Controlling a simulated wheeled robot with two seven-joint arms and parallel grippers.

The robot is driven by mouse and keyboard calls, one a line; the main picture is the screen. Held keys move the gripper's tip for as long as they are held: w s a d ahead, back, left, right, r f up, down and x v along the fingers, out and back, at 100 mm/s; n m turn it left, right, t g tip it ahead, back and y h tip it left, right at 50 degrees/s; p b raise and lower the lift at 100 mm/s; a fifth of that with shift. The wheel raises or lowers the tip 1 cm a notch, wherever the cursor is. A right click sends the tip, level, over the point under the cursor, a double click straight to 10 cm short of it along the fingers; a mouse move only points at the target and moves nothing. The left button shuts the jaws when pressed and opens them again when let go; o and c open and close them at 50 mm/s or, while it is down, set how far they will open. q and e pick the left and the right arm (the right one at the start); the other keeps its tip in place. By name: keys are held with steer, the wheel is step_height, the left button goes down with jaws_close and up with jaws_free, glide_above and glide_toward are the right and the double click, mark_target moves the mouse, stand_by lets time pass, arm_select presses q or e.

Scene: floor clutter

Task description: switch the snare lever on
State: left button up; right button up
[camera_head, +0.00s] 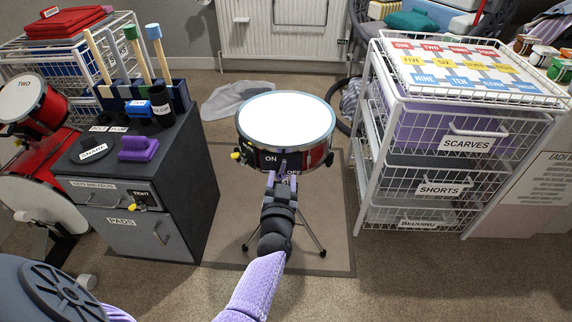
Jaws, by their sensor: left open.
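The snare drum (286,118) has a white head and a red shell. It stands on a tripod in the middle of the view. A dark plate on its front bears an ON label (271,158) on the left and an OFF label (292,173) lower right. My left gripper (281,174) is open in front of this plate, its fingertips between the two labels. The snare lever cannot be made out clearly there; the fingers cover that spot. I cannot tell whether they touch it. My right gripper is not in view.
A dark cabinet (185,205) with mallets and labelled items stands left, beside a red drum kit (40,145). A white wire drawer rack (363,165) stands right. The drum stands on a brown mat (225,240). A radiator (300,40) is behind.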

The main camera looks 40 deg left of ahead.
mark_target(284, 164)
arm_select(q)
steer(key=x, duration=0.1)
steer(key=b+x, duration=0.1)
steer(key=x, duration=0.1)
steer(key=b+x, duration=0.1)
steer(key=shift+w+a+f, duration=0.2)
steer(key=shift+w+f, duration=0.1)
steer(key=shift+w, duration=0.05)
steer(key=shift+w+a+r, duration=0.2)
steer(key=shift+w, duration=0.1)
jaws_close()
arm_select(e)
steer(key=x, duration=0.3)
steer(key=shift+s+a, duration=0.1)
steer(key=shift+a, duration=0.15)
